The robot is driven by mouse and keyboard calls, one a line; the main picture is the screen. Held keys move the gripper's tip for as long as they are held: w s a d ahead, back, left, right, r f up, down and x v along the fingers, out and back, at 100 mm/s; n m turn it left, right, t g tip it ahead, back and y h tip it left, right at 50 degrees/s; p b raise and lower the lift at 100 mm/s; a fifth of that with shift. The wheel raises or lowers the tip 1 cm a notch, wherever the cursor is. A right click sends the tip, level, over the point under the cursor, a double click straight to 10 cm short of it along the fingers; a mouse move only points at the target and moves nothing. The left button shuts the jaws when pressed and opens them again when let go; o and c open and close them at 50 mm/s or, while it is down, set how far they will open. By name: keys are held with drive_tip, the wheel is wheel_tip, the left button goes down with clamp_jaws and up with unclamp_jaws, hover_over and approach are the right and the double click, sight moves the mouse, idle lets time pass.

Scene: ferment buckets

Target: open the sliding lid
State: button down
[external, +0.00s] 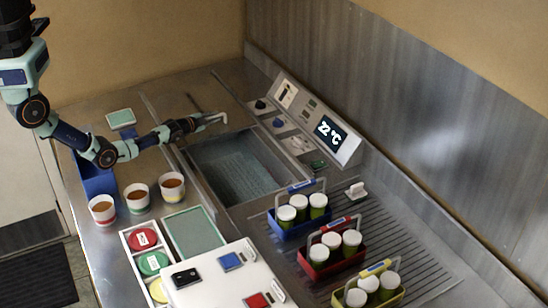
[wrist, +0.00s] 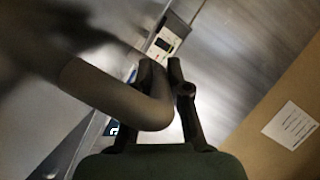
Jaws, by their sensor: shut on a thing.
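My gripper (external: 196,122) is at the far end of the bath (external: 240,168) in the external view. It is shut on a pale, bent handle (external: 214,118), which appears to belong to the sliding lid. In the wrist view, the thick curved handle (wrist: 125,98) passes between the two fingers of my gripper (wrist: 162,70). A flat metal surface (external: 178,102) behind the handle seems to be the lid, but its edges are hard to tell from the counter. The rectangular bath below it is uncovered over most of its length.
A control panel reading 22 °C (external: 331,133) stands right of the bath. Three cups (external: 137,197) stand left, near a blue bin (external: 92,178). Red (external: 334,250), blue and yellow carriers with white-capped jars stand on the ribbed drainer at front right.

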drive_tip(key=shift+r, duration=0.1)
drive_tip(key=c, duration=1.1)
unclamp_jaws()
drive_tip(key=shift+c, duration=0.2)
wheel_tip(320, 180, up, 10)
drive_tip(key=shift+r, duration=0.1)
